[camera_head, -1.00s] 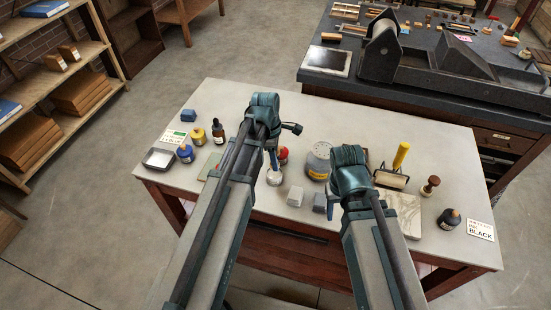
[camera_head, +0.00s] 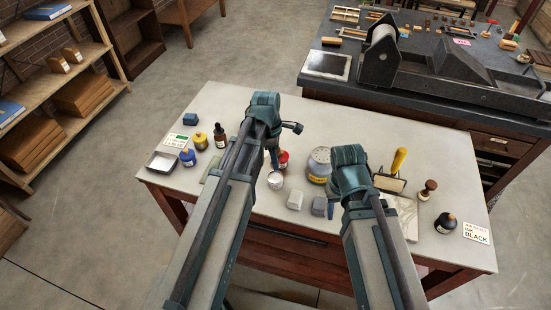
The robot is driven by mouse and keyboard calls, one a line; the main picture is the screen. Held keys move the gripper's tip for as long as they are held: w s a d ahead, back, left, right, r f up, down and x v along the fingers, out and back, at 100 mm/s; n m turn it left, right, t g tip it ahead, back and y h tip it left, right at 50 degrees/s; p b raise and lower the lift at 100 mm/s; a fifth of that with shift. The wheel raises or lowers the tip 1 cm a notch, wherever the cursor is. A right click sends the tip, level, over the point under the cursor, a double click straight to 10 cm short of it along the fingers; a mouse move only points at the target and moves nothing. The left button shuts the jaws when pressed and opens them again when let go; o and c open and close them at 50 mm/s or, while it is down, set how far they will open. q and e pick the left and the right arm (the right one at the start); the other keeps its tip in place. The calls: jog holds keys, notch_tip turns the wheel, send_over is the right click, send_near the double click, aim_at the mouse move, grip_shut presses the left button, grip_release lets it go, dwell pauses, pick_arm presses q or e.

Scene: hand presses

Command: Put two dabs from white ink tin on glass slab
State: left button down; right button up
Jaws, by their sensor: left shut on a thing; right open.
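A small white round tin (camera_head: 276,180), which looks like the white ink tin, stands near the table's middle. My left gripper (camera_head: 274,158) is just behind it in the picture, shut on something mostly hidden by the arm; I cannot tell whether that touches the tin. A flat greenish slab (camera_head: 210,169), possibly the glass slab, shows in part at the left of my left arm. My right gripper (camera_head: 333,205) is open, near the front of the table, with its jaws largely hidden by its own wrist.
Two grey blocks (camera_head: 306,202) lie between the arms. A red tin (camera_head: 283,160) and a grey-topped container (camera_head: 320,164) stand behind.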

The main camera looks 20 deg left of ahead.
pick_arm(q)
jog(key=shift+f+b, duration=2.95)
jog(key=shift+f, duration=0.1)
jog(key=shift+f+b, duration=0.5)
jog(key=shift+b, duration=0.05)
notch_tip(320, 180, up, 7)
jog(key=p, duration=0.7)
jog(key=shift+r, duration=0.1)
jog(key=shift+a, duration=0.1)
dwell(0.4)
